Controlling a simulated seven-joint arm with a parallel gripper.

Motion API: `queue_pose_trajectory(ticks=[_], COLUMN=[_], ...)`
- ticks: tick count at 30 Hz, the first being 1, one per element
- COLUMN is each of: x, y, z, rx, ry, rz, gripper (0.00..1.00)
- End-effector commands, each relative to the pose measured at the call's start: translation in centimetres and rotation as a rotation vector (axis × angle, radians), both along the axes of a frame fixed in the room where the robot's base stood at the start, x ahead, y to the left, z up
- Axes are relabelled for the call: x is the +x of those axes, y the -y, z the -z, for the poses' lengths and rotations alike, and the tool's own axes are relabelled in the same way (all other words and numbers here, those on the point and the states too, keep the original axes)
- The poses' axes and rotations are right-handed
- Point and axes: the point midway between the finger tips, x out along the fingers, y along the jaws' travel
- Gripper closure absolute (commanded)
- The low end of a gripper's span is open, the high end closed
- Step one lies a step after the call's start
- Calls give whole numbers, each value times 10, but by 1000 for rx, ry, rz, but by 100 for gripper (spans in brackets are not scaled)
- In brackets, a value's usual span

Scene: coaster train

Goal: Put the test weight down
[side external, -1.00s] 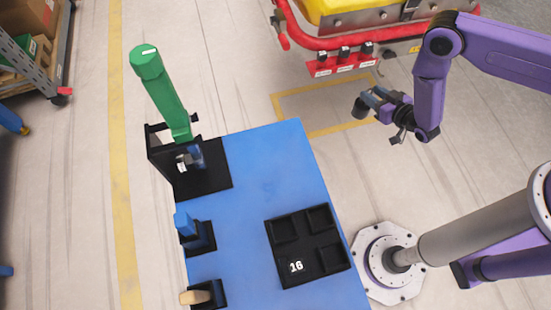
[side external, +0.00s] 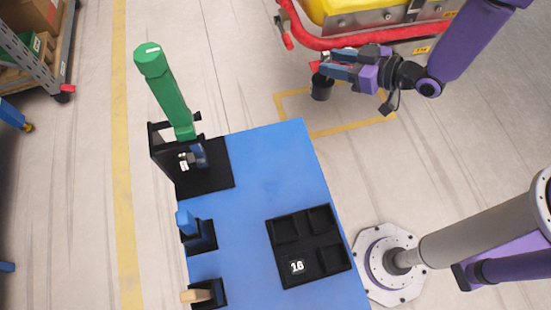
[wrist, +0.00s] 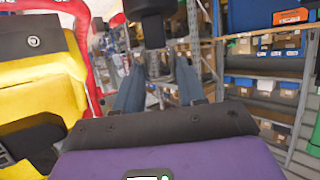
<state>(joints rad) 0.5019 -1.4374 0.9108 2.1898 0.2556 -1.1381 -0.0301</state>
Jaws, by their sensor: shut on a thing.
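The test weight (side external: 321,88) is a small dark cylinder. My gripper (side external: 328,71) is shut on it and holds it out level over the floor, beyond the blue table's far right corner. In the wrist view the dark weight (wrist: 152,22) shows between the ends of my two fingers (wrist: 158,70). A black tray (side external: 303,247) with several square compartments lies on the blue table (side external: 262,180). One compartment shows a white "16" label, and I see no weight in the tray.
A yellow train car with a red bar (side external: 345,40) stands close behind my gripper. A tall green-handled tool (side external: 165,95) leans in a black holder at the table's left. Blue (side external: 186,224) and tan (side external: 197,296) pieces sit in black holders. The table's middle is clear.

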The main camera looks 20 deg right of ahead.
Motion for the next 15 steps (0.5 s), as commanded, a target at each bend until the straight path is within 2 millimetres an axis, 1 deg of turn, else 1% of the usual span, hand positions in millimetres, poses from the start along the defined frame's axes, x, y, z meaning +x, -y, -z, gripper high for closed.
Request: queue_pose_trajectory(ticks=[1, 5, 8, 11, 15], x=[-5, -23, -40, -60, -91], y=[-9, -24, -35, -45, -55], z=[-16, -42, -62, -81, -106], rx=[11, 10, 10, 9, 7], ry=[11, 13, 14, 14, 17], rz=[-31, -112, -183, -259, -376], gripper=[100, 100, 100, 100, 100])
